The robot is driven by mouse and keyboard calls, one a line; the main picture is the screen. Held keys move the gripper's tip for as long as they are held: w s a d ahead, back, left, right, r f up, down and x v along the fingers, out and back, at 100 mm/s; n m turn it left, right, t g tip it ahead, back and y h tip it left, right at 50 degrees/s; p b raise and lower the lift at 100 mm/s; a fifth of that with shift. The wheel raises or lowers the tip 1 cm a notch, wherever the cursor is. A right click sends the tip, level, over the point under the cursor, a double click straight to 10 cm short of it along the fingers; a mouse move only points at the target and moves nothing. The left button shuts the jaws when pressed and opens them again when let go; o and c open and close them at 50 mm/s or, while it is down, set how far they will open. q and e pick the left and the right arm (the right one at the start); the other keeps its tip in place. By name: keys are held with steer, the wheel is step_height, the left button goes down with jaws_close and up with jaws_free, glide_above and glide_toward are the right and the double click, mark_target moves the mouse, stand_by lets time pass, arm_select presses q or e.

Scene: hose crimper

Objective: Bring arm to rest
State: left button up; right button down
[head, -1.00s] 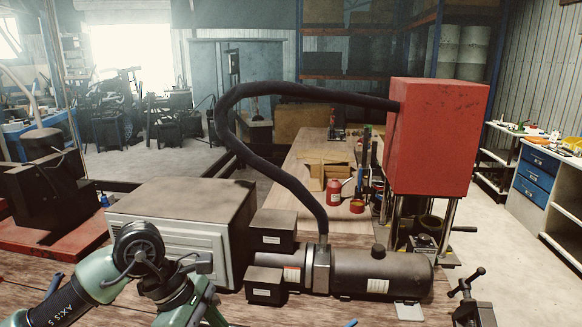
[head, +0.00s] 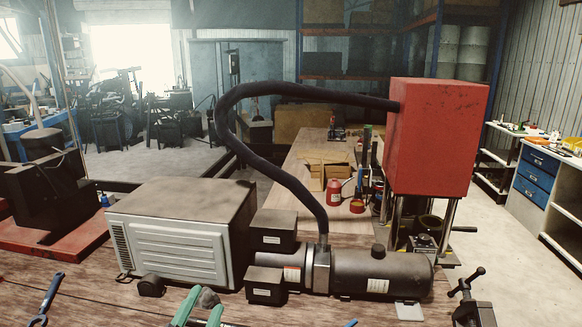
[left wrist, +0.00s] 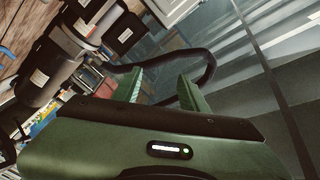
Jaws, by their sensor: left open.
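My left gripper (head: 200,306) shows at the bottom edge of the head view, in front of the grey ribbed box (head: 175,240). Only its green end is in view there; the rest of the arm is out of the picture. In the left wrist view the two green fingers of the left gripper (left wrist: 160,90) stand apart with nothing between them. The dark cylinder of the machine (left wrist: 62,55) lies beyond them at upper left. My right gripper is not in view.
A red box (head: 435,138) stands on posts at the right, joined by a black hose (head: 228,130) to the motor cylinder (head: 380,272). A blue-handled tool (head: 47,297) lies at left on the wooden bench (head: 85,290). A dark clamp (head: 468,300) stands at lower right.

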arm_select(q)
steer(key=s+a+f+n+g+y, duration=0.1)
steer(key=s+a+f+n+g, duration=0.15)
steer(key=s+f+g, duration=0.4)
steer(key=s+a+f+n+g+y, duration=0.1)
steer(key=s+a+f+n+y, duration=0.2)
steer(key=f, duration=0.7)
steer(key=s+d+f+n+g+h, duration=0.15)
steer(key=s+f+n+g, duration=0.45)
steer(key=s, duration=0.9)
steer(key=s+f+m+g+b, duration=0.1)
steer(key=s+f+b, duration=0.15)
steer(key=f, duration=1.55)
steer(key=s+f+m+g+b, duration=0.15)
steer(key=f+b, duration=0.25)
steer(key=f, duration=1.5)
steer(key=s+a+f+g+b, duration=0.1)
steer(key=s+a+f+b, duration=0.2)
steer(key=s+f, duration=1.2)
step_height(320, 180, down, 3)
steer(key=shift+s+a+r, duration=0.1)
steer(key=shift+s+a, duration=0.05)
steer(key=shift+s, duration=0.25)
steer(key=shift+h, duration=0.25)
